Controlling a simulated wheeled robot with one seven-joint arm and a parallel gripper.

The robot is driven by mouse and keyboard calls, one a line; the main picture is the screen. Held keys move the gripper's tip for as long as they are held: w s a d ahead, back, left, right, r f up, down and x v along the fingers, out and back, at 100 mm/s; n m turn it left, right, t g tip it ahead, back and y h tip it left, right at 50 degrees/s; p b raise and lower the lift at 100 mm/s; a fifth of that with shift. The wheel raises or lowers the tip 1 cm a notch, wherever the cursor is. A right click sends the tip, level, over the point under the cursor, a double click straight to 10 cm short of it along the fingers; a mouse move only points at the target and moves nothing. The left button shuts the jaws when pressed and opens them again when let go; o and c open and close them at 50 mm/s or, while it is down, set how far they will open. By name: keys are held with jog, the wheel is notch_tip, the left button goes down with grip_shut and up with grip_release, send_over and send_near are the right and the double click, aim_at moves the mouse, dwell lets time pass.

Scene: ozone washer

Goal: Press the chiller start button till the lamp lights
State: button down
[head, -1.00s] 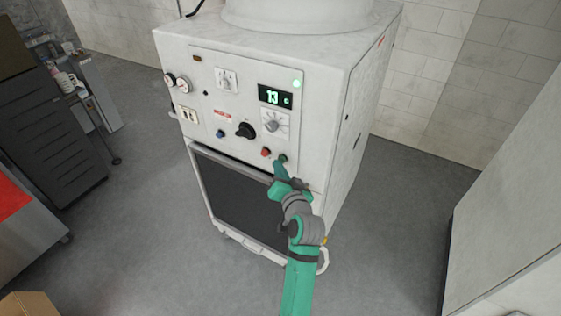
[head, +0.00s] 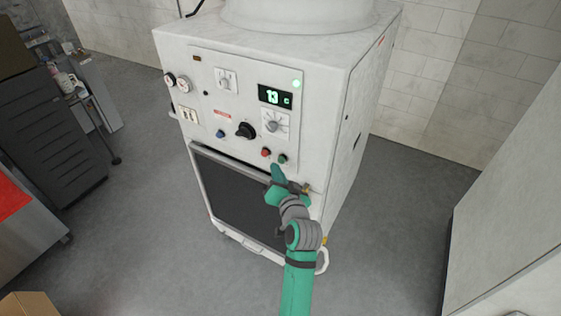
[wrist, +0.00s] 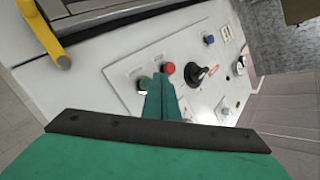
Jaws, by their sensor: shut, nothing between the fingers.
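The chiller (head: 330,110) is a white cabinet with a control panel on its front. A green button (head: 282,159) sits at the panel's lower right, beside a red button (head: 265,153). A round lamp (head: 296,84) at the panel's upper right glows pale green, and the display (head: 275,96) reads 13 C.
A black rotary knob (head: 245,130), a blue button (head: 220,134) and a grey dial (head: 272,122) are on the same panel. A dark grille (head: 235,195) lies below. A yellow handle (wrist: 45,35) shows in the wrist view.

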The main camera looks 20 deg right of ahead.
jog(key=shift+s+a, duration=0.8)
jog(key=shift+a, duration=0.2)
jog(key=shift+s+a, duration=0.75)
jog(key=shift+a, duration=0.2)
jog(key=s+a+f+n, duration=0.2)
jog(key=s+a+f, duration=0.2)
jog(key=s+f, duration=0.45)
jog(key=s+a+f+n, duration=0.2)
jog(key=s+a+f, duration=0.3)
jog(key=s, duration=0.6)
jog(key=s+a+r+n+y, duration=0.1)
jog(key=s+a, duration=0.4)
jog(key=s, duration=0.6)
jog(key=s+a+r+n+y, duration=0.1)
jog(key=s+a+n, duration=0.2)
jog(key=s, duration=0.9)
jog(key=shift+s+a+r+n+g, duration=0.2)
jog(key=shift+a+r+n+g, duration=0.15)
jog(key=shift+a, duration=0.6)
jog(key=shift+w, duration=0.1)
